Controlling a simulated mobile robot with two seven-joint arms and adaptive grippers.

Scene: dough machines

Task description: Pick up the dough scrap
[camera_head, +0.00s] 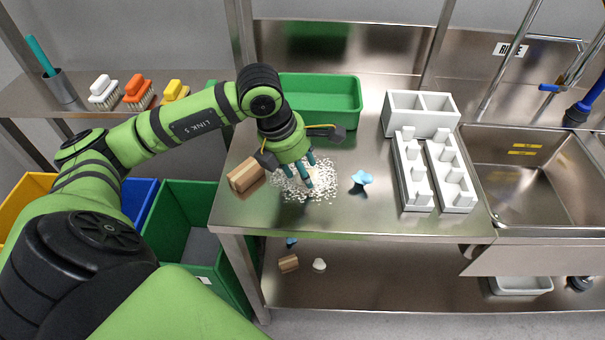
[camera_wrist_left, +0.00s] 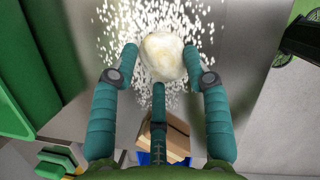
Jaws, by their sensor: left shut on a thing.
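The dough scrap is a pale cream lump (camera_wrist_left: 164,57), seen in the left wrist view between the tips of my teal fingers. My left gripper (camera_head: 305,180) reaches down onto the steel table (camera_head: 385,218), shut on the dough scrap, among scattered white grains (camera_head: 322,192). In the left wrist view the fingertips of my left gripper (camera_wrist_left: 163,68) stand on both sides of the lump, with a third finger below it. In the head view the fingers mostly hide the scrap. I cannot tell whether it touches the table. My right gripper is not in view.
A brown block (camera_head: 245,175) lies left of the grains, a crumpled blue piece (camera_head: 361,178) to their right. A green tray (camera_head: 325,95) stands behind; grey racks (camera_head: 412,172) and a sink (camera_head: 530,185) are farther right. Large bins (camera_head: 185,225) stand left of the table.

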